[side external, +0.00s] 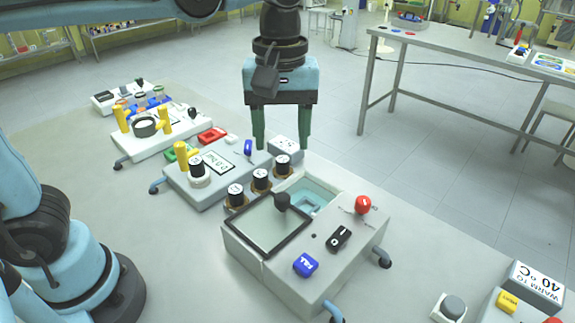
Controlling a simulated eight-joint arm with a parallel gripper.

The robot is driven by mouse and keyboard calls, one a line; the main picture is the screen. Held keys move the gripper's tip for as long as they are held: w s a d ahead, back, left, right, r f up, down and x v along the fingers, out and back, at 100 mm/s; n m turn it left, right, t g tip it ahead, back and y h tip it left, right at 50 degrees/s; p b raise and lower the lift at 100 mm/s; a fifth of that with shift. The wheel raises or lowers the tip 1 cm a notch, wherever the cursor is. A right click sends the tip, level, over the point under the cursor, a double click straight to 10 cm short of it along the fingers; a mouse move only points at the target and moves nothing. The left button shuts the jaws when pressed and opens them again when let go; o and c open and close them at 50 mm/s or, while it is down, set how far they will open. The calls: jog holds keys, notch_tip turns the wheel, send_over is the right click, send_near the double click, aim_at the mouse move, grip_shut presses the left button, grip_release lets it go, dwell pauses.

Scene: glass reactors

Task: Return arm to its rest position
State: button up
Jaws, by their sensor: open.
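My gripper (281,130) hangs pointing down in the upper middle of the side external view. Its two green fingers are apart with nothing between them. It appears above the devices on the table, near the back of the grey box (300,260) with a dark-framed glass lid (268,224). I cannot tell its exact height. The lid has a black knob, and part of a pale blue basin (310,193) shows beside it.
Several black-capped vials (261,181) stand behind the lid. A grey device with a display (219,160) and a white device with yellow posts (160,133) stand to the left. A "WARM TO 40 °C" sign (537,285) is at lower right. A steel table (460,52) stands behind.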

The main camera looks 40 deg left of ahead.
jog(key=shift+a, duration=0.1)
jog(key=s+a+f+m+t, duration=0.3)
jog(key=a+f+m+t, duration=0.4)
jog(key=a+m, duration=0.2)
jog(key=a, duration=0.2)
jog(key=shift+s+a+f, duration=0.3)
jog(key=shift+a+f, duration=0.1)
